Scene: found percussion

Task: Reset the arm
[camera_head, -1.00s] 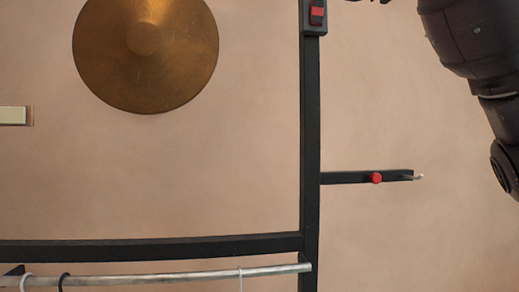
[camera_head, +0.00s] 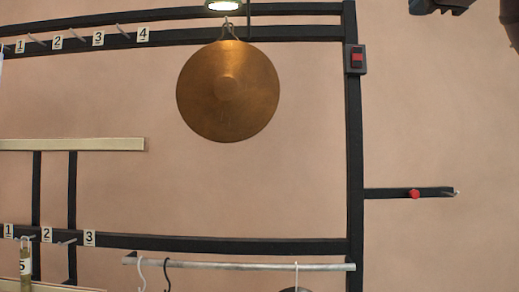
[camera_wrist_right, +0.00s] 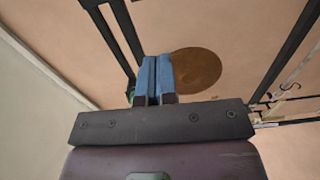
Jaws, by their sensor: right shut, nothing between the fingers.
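My right gripper (camera_wrist_right: 154,62) shows in the right wrist view with its two blue fingers together and nothing between them. In that view it points toward the wall, and the round bronze gong (camera_wrist_right: 197,70) shows just right of the fingers. In the head view, only dark parts of my right arm show at the top right edge, cut off by the frame. The gong (camera_head: 228,92) hangs there from the upper black bar, well to the left of my arm. My left gripper is not in view.
A black frame (camera_head: 355,150) carries a box with a red switch (camera_head: 356,58) and a side arm with a red knob (camera_head: 414,194). A lit lamp (camera_head: 224,5) is above the gong. A metal rail (camera_head: 220,266) holds hooks below. Numbered pegs are at left.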

